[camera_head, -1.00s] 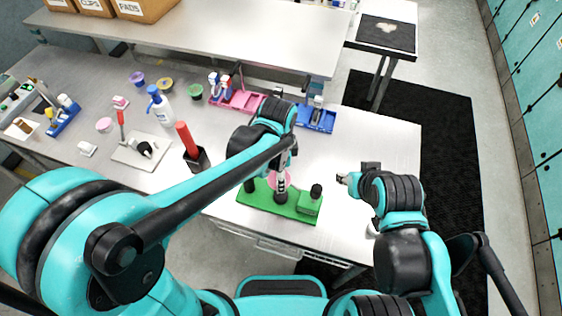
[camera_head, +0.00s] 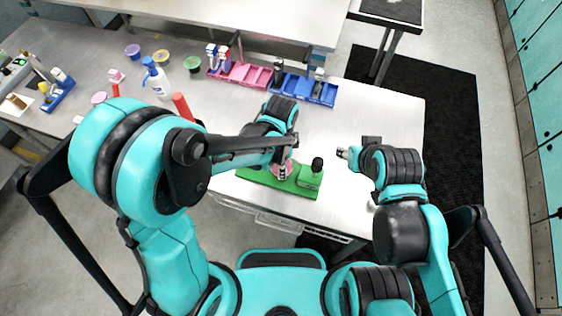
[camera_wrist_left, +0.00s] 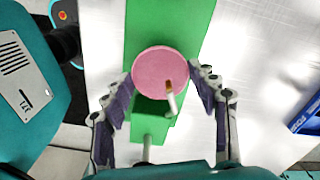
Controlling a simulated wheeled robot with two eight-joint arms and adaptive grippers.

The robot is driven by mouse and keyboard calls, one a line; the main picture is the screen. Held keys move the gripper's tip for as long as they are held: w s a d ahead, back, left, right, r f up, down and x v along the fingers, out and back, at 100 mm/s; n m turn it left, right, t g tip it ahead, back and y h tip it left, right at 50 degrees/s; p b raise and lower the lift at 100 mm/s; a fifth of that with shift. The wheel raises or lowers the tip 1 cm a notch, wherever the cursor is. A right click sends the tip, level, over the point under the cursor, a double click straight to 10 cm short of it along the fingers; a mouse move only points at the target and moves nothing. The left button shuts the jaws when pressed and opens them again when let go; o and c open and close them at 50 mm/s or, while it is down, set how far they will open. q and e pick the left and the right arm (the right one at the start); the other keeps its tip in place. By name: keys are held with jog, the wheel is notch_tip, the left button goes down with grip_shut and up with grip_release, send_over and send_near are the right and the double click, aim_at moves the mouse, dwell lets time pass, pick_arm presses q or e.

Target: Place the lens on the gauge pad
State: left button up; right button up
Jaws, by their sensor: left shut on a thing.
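The lens is a pink disc (camera_wrist_left: 158,66) between the fingertips of my left gripper (camera_wrist_left: 165,80) in the left wrist view. The gripper is shut on it, above the green gauge base (camera_wrist_left: 170,22). The gauge pad cannot be made out. My right gripper (camera_head: 346,153) is to the right of the base, apart from it; its fingers are too small to judge.
A black knob (camera_head: 317,164) stands on the right end of the green base. Pink (camera_head: 240,75) and blue (camera_head: 310,90) trays lie behind. The tabletop right of the base is clear.

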pick_arm(q)
jog(key=shift+f, duration=0.1)
jog(key=shift+f, duration=0.15)
jog(key=o, duration=1)
jog(key=shift+c, duration=0.2)
jog(key=shift+r, duration=0.2)
jog(key=shift+r, duration=0.25)
notch_tip(320, 180, up, 12)
jog(key=p, duration=0.2)
jog(key=shift+f+p, duration=0.15)
jog(key=shift+p, duration=0.25)
